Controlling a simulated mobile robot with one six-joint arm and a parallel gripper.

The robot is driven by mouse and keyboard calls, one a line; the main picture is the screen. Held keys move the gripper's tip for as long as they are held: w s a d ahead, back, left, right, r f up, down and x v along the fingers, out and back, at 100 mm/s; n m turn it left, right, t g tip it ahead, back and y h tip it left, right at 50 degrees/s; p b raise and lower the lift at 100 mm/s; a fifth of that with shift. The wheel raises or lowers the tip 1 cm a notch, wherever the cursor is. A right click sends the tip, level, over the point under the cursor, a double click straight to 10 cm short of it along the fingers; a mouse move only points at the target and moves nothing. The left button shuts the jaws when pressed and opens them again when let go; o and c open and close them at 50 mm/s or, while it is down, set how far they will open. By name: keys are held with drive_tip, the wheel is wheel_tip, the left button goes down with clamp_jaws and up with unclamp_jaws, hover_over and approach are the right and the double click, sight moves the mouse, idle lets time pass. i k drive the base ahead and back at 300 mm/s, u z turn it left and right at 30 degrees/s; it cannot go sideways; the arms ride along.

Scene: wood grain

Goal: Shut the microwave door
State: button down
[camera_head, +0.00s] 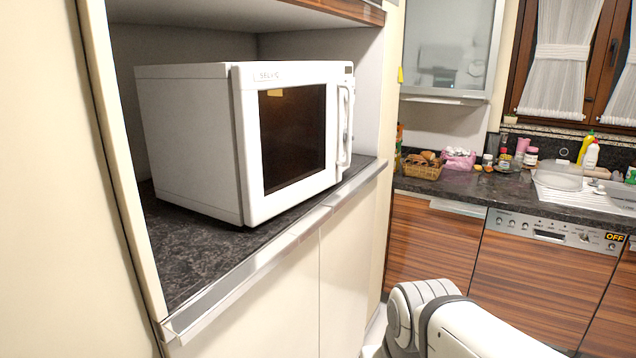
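A white microwave (190,135) stands on a dark speckled shelf inside a tall cabinet niche. Its door (290,212) has a white frame, a dark window and a vertical white handle (345,125) on the right side. The door lies at or very close to the microwave's front. I cannot tell whether a small gap is left at the handle side. White links of my arm show at the bottom, right of the microwave and lower than its shelf. My gripper is outside the picture.
The shelf (185,250) has a metal front edge above pale cabinet doors. At the right, a dark counter (470,190) holds a bread basket (422,168), bottles and a dish rack. A dishwasher (540,270) is below it. The space before the microwave door looks clear.

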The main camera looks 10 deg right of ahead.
sight(289, 117)
drive_tip(key=z, duration=0.1)
drive_tip(key=i, duration=0.9)
drive_tip(key=u, duration=0.05)
